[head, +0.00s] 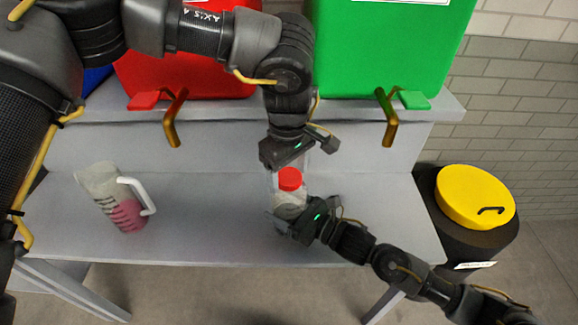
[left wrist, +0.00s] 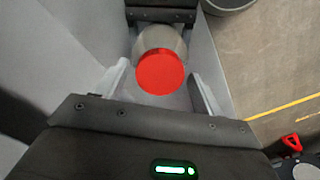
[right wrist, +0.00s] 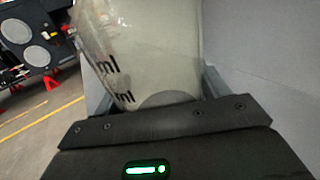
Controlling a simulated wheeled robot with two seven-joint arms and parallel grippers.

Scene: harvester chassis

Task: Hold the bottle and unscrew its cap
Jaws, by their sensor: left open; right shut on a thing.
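A translucent bottle (head: 288,203) with a red cap (head: 290,179) stands upright at the middle of the grey bench. My right gripper (head: 284,218) is shut on the bottle's body from the front right; the bottle fills the right wrist view (right wrist: 160,50). My left gripper (head: 291,165) is open above the bottle and points down at the cap. In the left wrist view the red cap (left wrist: 160,72) lies between the two spread fingers, with a visible gap on each side. The cap sits on the bottle. The bottle's base is partly hidden by my right gripper.
A clear measuring jug (head: 118,197) with pink liquid and a white handle stands on the bench (head: 200,232) at the left. A red bin (head: 190,65) and a green bin (head: 390,45) stand behind. A black bin with a yellow lid (head: 470,196) is at the right.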

